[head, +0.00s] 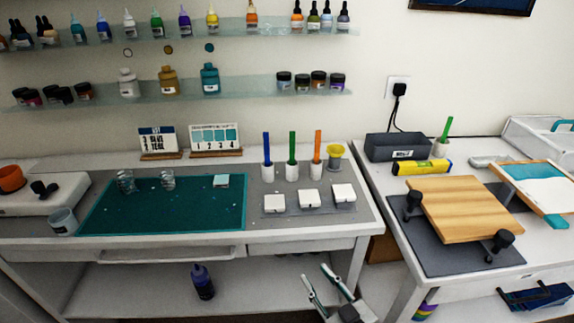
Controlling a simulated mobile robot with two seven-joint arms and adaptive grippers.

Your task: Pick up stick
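Three sticks stand upright in small white holders on the left table: a blue stick (266,146), a green stick (292,148) and an orange stick (318,145). Another green stick (446,128) stands in a white cup (440,149) on the right table. The task does not say which stick is meant. My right gripper (314,272) is low at the bottom centre, in front of the left table and below its top. Its two fingers are apart with nothing between them. My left gripper is out of view.
A teal mat (150,212) with clear cups lies left of the sticks. White blocks (308,197) sit in front of them, and a yellow funnel cup (335,153) stands to their right. A wooden board (465,208) with black clamps is on the right table. Shelves hold bottles above.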

